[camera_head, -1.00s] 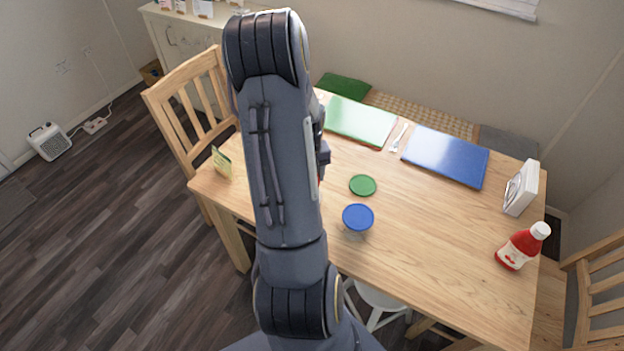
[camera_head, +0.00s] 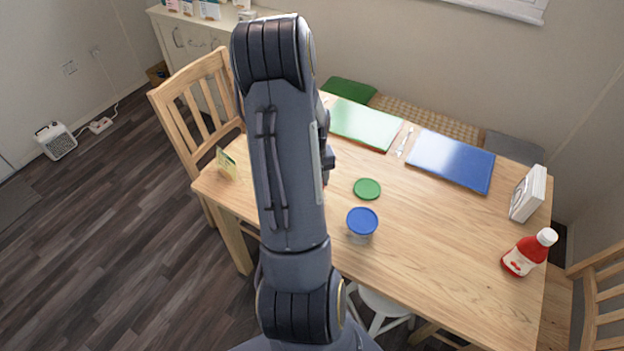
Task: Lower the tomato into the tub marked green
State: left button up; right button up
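No tomato shows now. A low round green disc, like a lid (camera_head: 367,189), lies on the table right of my arm. A small clear tub with a blue lid (camera_head: 362,222) stands just in front of it. No tub marked green can be made out; my large grey arm covers the left-middle of the table. A dark part of my wrist or gripper (camera_head: 328,160) peeks out at the arm's right edge. Its fingers are hidden, so I cannot tell whether they are open or hold anything. My other gripper is out of view.
A green mat (camera_head: 365,124) and a blue mat (camera_head: 451,160) lie along the far edge with cutlery between. A red bottle (camera_head: 529,252) and white box (camera_head: 528,193) stand right. A yellowish card (camera_head: 227,164) stands left. The front right of the table is clear.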

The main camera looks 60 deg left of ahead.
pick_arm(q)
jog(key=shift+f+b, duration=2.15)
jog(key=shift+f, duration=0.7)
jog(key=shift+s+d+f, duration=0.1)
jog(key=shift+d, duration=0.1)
